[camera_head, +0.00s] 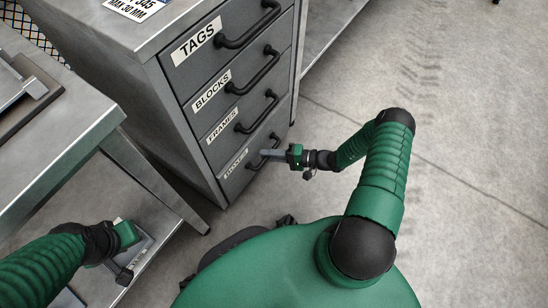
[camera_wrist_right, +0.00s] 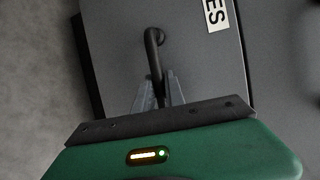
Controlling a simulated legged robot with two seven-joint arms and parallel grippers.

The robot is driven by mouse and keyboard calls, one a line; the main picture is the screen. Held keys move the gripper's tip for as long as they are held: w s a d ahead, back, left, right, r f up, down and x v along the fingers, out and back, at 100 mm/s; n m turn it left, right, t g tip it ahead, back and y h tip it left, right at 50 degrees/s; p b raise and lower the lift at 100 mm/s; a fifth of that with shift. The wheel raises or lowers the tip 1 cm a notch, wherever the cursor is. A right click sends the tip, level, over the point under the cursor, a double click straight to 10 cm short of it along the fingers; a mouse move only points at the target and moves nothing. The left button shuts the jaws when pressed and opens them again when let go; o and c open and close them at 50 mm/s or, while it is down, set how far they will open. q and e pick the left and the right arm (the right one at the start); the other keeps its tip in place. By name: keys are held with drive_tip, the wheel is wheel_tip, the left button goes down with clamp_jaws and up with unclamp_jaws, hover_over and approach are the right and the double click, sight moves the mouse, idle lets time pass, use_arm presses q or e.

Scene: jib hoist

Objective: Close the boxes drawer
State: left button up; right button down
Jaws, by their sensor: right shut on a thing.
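The boxes drawer (camera_head: 231,187) is the lowest of a grey metal cabinet, and its white label is seen at a steep slant. Its front (camera_wrist_right: 205,75) fills much of the right wrist view, with the label end "ES" at the top. I cannot tell how far it stands out. My right gripper (camera_head: 268,153) is at this drawer's black bar handle (camera_wrist_right: 153,45). In the right wrist view its two grey fingers (camera_wrist_right: 158,95) are shut on the handle. My left gripper (camera_head: 125,240) is low at the left, over a shelf; its fingers are not clear.
Above are the drawers TAGS (camera_head: 225,50), BLOCKS (camera_head: 236,88) and FRAMES (camera_head: 243,125), with protruding black handles. A metal bench (camera_head: 95,115) with a lower shelf (camera_head: 160,215) stands left. The concrete floor (camera_head: 460,120) is clear at the right.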

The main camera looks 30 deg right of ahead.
drive_tip(key=shift+w+a+f, duration=0.15)
drive_tip(key=shift+w+a, duration=0.1)
drive_tip(key=shift+w, duration=0.4)
drive_tip(key=c, duration=1.7)
unclamp_jaws()
drive_tip(key=shift+f, duration=0.1)
drive_tip(key=shift+w, duration=0.1)
drive_tip(key=p+v, duration=0.5)
drive_tip(key=v, duration=1.2)
drive_tip(key=shift+p, duration=0.4)
